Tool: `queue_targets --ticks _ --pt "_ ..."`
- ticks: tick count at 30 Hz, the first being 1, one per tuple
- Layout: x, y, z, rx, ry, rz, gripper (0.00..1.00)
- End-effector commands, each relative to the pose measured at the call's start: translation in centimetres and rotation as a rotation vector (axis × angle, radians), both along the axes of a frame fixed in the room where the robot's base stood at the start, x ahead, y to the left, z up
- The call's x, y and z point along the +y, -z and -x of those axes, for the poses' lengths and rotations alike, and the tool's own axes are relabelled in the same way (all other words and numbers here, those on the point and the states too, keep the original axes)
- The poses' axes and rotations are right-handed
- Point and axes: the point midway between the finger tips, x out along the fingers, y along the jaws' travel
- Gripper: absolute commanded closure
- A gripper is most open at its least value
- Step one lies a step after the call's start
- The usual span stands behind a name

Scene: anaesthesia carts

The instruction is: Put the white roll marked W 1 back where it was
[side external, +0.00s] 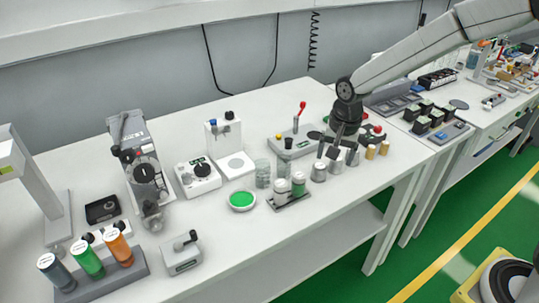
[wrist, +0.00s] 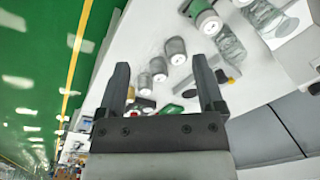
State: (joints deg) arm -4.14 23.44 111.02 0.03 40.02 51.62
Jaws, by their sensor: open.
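No W 1 marking is readable in either view, so I cannot tell which piece is the white roll. A white-topped cylinder (wrist: 208,21) shows at the top of the wrist view. A row of grey cylinders (side external: 319,172) stands right of the holder. My gripper (side external: 342,155) is open and empty, pointing down over the right part of this row and partly hiding it. Its two spread fingers (wrist: 160,72) also show in the wrist view.
Clear glass beakers (side external: 263,174) and a green dish (side external: 242,201) are left of the holder. A device with a red-knobbed lever (side external: 297,130) stands behind. The bench front edge runs close to the row.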

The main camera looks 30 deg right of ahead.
Motion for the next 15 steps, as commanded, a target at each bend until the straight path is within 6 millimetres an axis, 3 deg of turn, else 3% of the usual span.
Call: queue_targets --ticks 9,15 --pt "-2.1 0.0 8.3 -0.078 -0.451 0.063 0.13" --pt "-2.8 0.5 12.8 -0.115 -0.688 0.112 0.13"
